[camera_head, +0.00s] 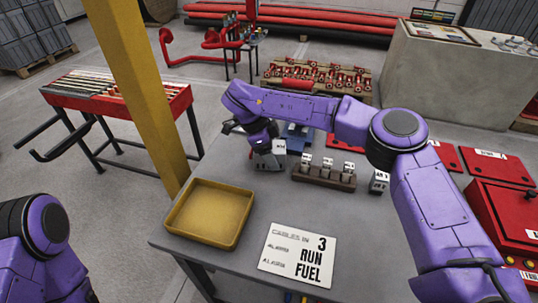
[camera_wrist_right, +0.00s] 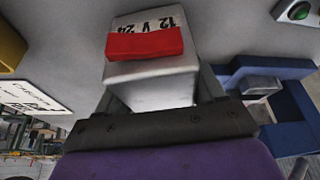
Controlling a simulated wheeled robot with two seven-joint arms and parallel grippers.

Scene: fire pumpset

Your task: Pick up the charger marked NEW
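A pale grey box-shaped unit (camera_head: 272,157), probably a charger, stands on the grey table. In the right wrist view the unit (camera_wrist_right: 150,75) has a red band and the marking "12 V 24". I can read no NEW mark. My right gripper (camera_head: 262,138) is above it, and the wrist view shows dark fingers (camera_wrist_right: 155,105) on both sides of the unit. I cannot tell whether they press on it. My left arm shows at the lower left, but its gripper is out of view.
A blue holder (camera_head: 298,138) is right beside the unit, also in the wrist view (camera_wrist_right: 296,118). A brown rack (camera_head: 322,177) holds several small blocks. A yellow tray (camera_head: 209,213) and a "3 RUN FUEL" card (camera_head: 298,255) lie nearer. A yellow post (camera_head: 140,80) stands left.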

